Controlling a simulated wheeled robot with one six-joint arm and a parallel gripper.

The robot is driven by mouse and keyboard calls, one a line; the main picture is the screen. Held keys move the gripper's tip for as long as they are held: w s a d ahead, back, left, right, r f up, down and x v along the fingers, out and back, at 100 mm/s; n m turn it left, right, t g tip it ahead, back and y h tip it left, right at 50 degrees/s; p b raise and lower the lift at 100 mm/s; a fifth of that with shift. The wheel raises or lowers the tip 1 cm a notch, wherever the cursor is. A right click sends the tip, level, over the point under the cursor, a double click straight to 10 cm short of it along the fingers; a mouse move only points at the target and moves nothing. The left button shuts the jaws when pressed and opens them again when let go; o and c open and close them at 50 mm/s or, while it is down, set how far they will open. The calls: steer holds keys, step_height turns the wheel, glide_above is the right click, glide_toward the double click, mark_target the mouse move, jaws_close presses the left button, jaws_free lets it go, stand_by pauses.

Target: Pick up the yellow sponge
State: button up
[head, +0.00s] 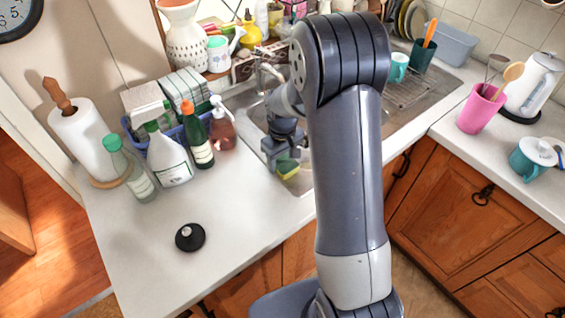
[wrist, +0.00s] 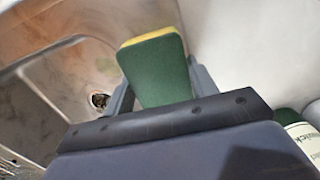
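The yellow sponge (head: 287,168) has a green scouring face and shows just below my gripper (head: 284,151) in the head view, by the front left rim of the sink. In the wrist view the sponge (wrist: 157,68) sits between the two fingers of my gripper (wrist: 163,88), its green face toward the camera and a yellow strip along its far edge. The fingers appear to touch it on both sides, so my gripper looks shut on it. Part of its near end is hidden behind the gripper body. I cannot tell whether it touches anything below.
The sink (head: 252,112) is behind my gripper. Left of it stand a soap dispenser (head: 222,126), a green bottle (head: 198,138), a spray bottle (head: 168,157) and a paper towel roll (head: 88,138). A black sink plug (head: 190,237) lies on the counter. The front left counter is mostly clear.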

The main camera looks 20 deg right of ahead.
mark_target(282, 159)
steer(key=c, duration=0.4)
step_height(282, 159, up, 10)
steer(key=shift+r+b, duration=0.1)
steer(key=shift+b, duration=0.7)
